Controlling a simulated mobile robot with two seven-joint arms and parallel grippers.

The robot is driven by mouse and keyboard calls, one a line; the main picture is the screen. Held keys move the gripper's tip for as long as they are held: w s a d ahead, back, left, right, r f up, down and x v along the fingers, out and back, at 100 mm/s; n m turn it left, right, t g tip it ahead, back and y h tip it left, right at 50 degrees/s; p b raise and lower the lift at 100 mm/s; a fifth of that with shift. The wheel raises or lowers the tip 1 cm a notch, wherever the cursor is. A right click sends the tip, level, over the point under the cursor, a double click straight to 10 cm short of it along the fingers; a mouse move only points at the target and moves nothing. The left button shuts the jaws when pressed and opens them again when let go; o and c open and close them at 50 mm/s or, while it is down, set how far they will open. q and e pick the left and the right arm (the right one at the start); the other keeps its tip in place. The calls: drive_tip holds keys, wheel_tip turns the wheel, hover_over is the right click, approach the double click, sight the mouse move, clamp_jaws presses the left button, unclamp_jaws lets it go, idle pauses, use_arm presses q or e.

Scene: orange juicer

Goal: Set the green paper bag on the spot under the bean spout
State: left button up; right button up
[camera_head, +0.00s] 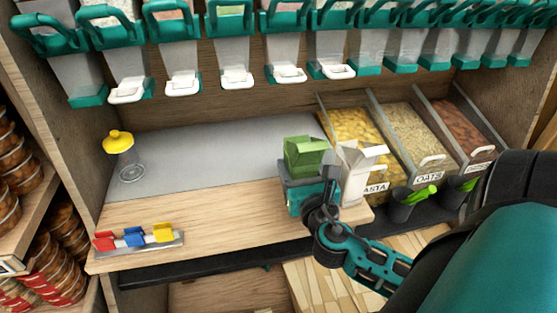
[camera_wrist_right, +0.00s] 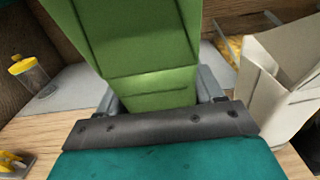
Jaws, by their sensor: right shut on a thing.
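The green paper bag (camera_head: 305,152) stands at the front right of the counter in the head view, and it fills the middle of the right wrist view (camera_wrist_right: 140,50). My right gripper (camera_head: 307,178) is shut on its lower part, with a grey finger on each side of the bag in the wrist view. I cannot tell whether the bag touches the counter. A row of dispensers with white spouts (camera_head: 234,79) hangs above the grey mat (camera_head: 210,150). I cannot tell which one is the bean spout. My left gripper is not in view.
A white paper bag (camera_head: 355,175) stands just right of the green bag. Open bins of pasta (camera_head: 362,130), oats (camera_head: 418,132) and a brown food (camera_head: 462,128) lie beyond. A yellow-lidded jar (camera_head: 125,160) and coloured clips (camera_head: 135,238) are at left. The mat's middle is clear.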

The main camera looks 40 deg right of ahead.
drive_tip(key=f+b+x, duration=0.1)
drive_tip(key=x, duration=0.5)
drive_tip(key=f+b+x, duration=0.1)
drive_tip(key=b+x, duration=0.1)
drive_tip(key=x, duration=0.4)
drive_tip(key=f+b+x, duration=0.1)
drive_tip(key=f+x, duration=0.1)
drive_tip(key=x, duration=0.4)
drive_tip(key=shift+a, duration=0.1)
drive_tip(key=shift+r, duration=0.15)
drive_tip(key=o, duration=1.1)
